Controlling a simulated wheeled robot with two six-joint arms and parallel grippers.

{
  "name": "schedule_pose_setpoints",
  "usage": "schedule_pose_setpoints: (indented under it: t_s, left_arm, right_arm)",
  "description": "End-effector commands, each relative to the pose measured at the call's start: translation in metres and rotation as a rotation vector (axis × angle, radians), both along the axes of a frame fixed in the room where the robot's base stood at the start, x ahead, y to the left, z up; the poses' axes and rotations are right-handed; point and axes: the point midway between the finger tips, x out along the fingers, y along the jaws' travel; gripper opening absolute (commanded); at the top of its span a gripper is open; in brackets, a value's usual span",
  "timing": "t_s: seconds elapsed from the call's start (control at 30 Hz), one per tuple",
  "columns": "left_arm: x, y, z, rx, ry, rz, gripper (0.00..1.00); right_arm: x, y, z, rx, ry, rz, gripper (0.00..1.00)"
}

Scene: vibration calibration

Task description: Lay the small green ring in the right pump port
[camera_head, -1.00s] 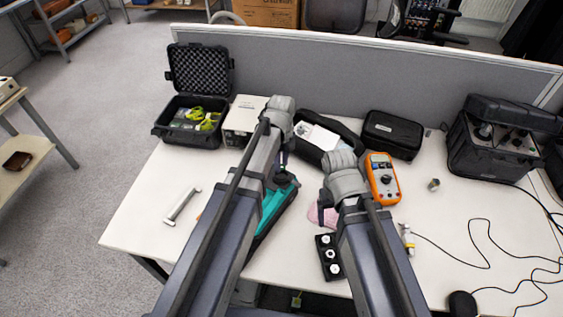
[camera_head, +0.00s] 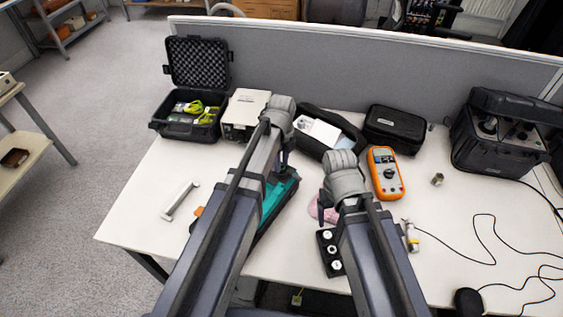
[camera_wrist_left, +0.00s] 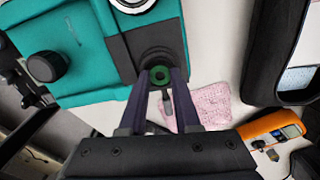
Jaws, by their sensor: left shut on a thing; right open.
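The small green ring (camera_wrist_left: 160,77) is held between the fingertips of my left gripper (camera_wrist_left: 161,80) in the left wrist view. It appears right in front of a round black port (camera_wrist_left: 158,58) on the black end block of the teal pump (camera_wrist_left: 70,50). I cannot tell whether the ring touches the port. In the head view the pump (camera_head: 272,204) lies partly behind my left arm, and the ring and port are hidden. My right gripper (camera_head: 323,207) is open beside the pink cloth (camera_head: 329,214), its fingertips partly hidden.
A black block with white knobs (camera_head: 328,252) lies near my right arm. An orange multimeter (camera_head: 385,173), black pouch (camera_head: 394,131) and beige box (camera_head: 243,112) stand behind. A white handle-like bar (camera_head: 180,200) lies left.

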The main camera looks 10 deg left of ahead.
Motion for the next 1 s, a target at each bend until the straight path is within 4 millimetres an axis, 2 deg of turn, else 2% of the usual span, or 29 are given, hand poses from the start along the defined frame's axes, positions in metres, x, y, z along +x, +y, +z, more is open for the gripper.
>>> schedule_pose_setpoints:
  t_s: [0.23,0.27,0.53,0.83,1.0]
  left_arm:
    - [0.0,0.0,0.0,0.0,0.0,0.0,0.0]
    - [0.0,0.0,0.0,0.0,0.0,0.0,0.34]
    - [0.0,0.0,0.0,0.0,0.0,0.0,0.65]
    - [0.0,0.0,0.0008,0.0,0.0,0.0,0.66]
    - [0.0,0.0,0.0085,0.0,0.0,0.0,0.66]
  right_arm:
    - [0.0,0.0,0.0,0.0,0.0,0.0,0.82]
    - [0.0,0.0,0.0,0.0,0.0,0.0,0.82]
    - [0.0,0.0,0.0,0.0,0.0,0.0,0.82]
    - [0.0,0.0,0.0008,0.0,0.0,0.0,0.82]
    - [0.0,0.0,0.0085,0.0,0.0,0.0,0.82]
